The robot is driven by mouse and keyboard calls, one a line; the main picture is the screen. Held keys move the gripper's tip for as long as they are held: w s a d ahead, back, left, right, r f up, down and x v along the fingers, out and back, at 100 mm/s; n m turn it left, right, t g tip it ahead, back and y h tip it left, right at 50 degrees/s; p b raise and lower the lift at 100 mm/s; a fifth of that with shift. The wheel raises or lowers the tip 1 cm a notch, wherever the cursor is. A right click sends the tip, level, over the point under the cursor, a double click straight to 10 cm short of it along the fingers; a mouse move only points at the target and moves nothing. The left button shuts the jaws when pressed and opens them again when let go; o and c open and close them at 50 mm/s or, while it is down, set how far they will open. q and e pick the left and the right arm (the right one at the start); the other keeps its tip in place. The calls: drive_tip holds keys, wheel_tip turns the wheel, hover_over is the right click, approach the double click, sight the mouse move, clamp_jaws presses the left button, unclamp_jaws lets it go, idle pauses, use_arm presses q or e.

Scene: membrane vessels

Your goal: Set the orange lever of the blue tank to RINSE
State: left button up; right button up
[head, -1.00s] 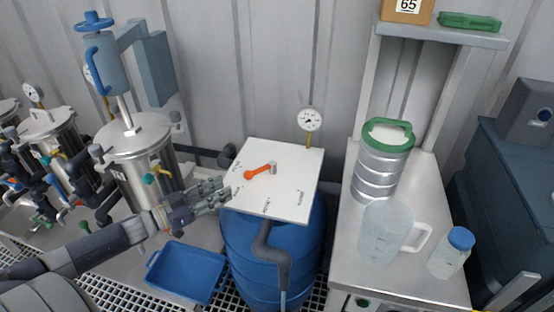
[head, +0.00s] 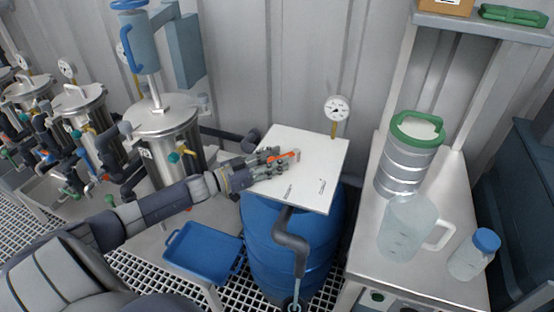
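The blue tank (head: 278,240) stands in the middle with a white square panel (head: 318,172) on top. The orange lever (head: 286,156) lies on the panel, its pivot towards the upper right and its arm pointing left. My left gripper (head: 279,160) is over the left part of the panel, its fingers at the lever and partly covering its free end. The fingers look spread around the lever, but I cannot tell whether they touch it. Small labels on the panel are too small to read. My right gripper is not in view.
A gauge (head: 337,108) stands behind the panel. A blue tray (head: 203,250) lies at the lower left. Steel vessels (head: 166,138) stand at the left. A bench (head: 364,246) on the right holds a jug (head: 405,228), a bottle (head: 473,256) and a metal canister (head: 403,166).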

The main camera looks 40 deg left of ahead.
use_arm(q)
drive_tip(key=shift+w+d, duration=0.15)
drive_tip(key=shift+w, duration=0.15)
clamp_jaws()
